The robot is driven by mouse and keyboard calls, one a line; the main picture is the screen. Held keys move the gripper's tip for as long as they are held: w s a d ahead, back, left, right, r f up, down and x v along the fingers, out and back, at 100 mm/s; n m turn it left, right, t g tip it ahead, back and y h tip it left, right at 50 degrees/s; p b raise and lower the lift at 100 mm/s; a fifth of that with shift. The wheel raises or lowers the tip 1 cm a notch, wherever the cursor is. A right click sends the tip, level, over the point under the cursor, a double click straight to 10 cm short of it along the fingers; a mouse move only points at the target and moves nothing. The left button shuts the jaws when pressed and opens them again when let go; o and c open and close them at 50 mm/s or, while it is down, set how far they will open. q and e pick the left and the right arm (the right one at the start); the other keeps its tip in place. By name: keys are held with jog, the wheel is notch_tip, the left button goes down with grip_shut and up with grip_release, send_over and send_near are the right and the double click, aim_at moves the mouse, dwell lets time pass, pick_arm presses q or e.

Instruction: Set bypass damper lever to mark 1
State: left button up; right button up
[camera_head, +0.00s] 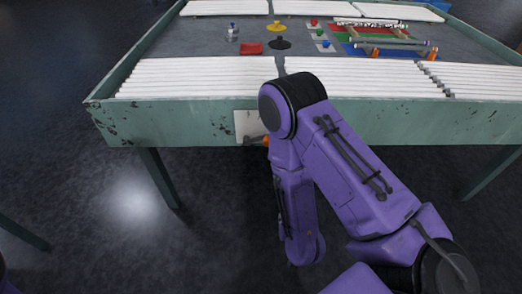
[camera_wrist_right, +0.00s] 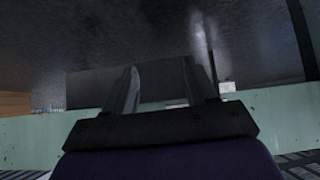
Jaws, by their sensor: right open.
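A pale plate (camera_head: 246,124) is fixed to the front of the green table apron, partly hidden by my purple right arm. A small orange piece (camera_head: 266,141) and a dark bar show at its lower right edge. I cannot tell whether these are the damper lever or part of my gripper. No marks on the plate are readable. In the right wrist view, my right gripper (camera_wrist_right: 165,85) is open, its two dark fingers apart, with no clear object between them. In the head view my arm hides most of this gripper. My left gripper is not in view.
The green-framed table (camera_head: 190,128) carries rows of white tubes (camera_head: 190,78) along its front. Farther back are a red block (camera_head: 251,48), a yellow piece (camera_head: 276,27) and a rack (camera_head: 390,43) with tubes. The floor left of my arm is clear, apart from table legs.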

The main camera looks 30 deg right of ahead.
jog(key=w+t+h+b, duration=0.1)
jog(key=w+t+b, duration=0.25)
jog(key=w, duration=0.35)
jog(key=t+h+b, duration=0.4)
jog(key=b, duration=0.3)
send_near(267, 145)
jog(key=shift+m, duration=0.3)
jog(key=x, duration=1)
jog(key=shift+s, duration=0.1)
grip_shut()
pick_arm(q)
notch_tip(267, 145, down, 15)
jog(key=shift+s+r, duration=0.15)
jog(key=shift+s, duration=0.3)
